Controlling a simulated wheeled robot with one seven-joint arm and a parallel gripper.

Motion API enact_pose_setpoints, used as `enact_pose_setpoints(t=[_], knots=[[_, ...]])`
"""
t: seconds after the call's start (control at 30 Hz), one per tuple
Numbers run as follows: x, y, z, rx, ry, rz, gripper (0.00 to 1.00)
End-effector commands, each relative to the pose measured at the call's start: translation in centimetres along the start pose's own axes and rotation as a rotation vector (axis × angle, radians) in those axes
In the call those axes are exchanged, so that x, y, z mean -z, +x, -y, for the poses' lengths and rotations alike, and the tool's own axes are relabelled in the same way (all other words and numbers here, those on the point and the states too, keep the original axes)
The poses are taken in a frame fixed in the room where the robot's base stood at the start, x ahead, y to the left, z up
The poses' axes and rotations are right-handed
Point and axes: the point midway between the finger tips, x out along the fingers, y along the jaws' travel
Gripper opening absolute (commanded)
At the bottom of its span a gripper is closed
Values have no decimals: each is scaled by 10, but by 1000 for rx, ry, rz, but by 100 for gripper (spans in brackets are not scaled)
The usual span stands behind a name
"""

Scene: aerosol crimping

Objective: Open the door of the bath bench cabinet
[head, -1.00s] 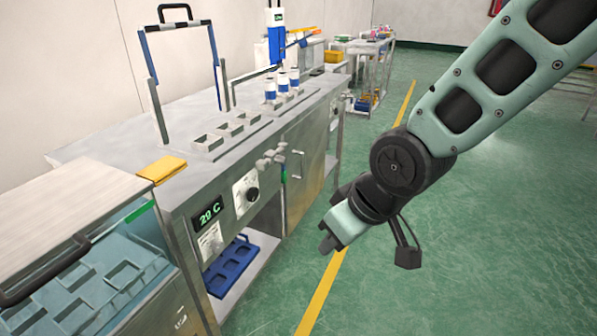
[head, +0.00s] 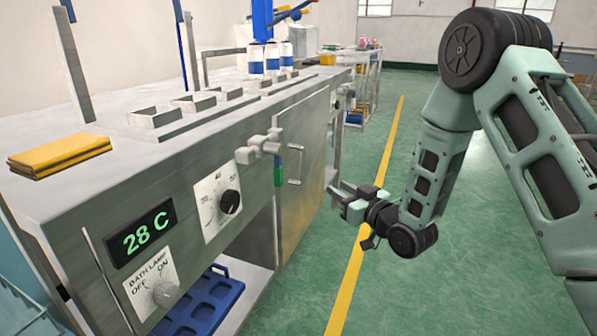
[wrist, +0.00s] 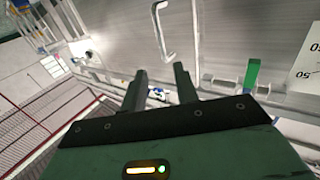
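The bath bench cabinet door (head: 305,165) is a grey metal panel at the right part of the bench front, and it looks shut. Its handle (head: 296,166) is a pale upright bar near the door's left side. In the wrist view the handle (wrist: 163,32) shows beyond the fingertips, in front of the grey door (wrist: 225,35). My gripper (head: 338,191) is to the right of the door and handle, over the floor, with its fingers toward the bench. In the wrist view its two dark fingers (wrist: 159,72) are apart with nothing between them, and the handle is not touched.
A valve with a green sleeve (head: 279,172) sticks out left of the handle. The bench front also carries a dial (head: 230,202) and a 28 C display (head: 142,236). A blue tray (head: 200,300) sits on the lower shelf. Green floor right of the bench is clear.

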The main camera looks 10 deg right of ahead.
Motion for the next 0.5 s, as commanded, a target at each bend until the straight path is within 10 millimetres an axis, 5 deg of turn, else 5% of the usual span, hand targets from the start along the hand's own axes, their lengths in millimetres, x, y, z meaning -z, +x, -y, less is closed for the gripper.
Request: enact_pose_setpoints(t=[0.5], knots=[[0, 91, 1, 1, -1, -4, 30]])
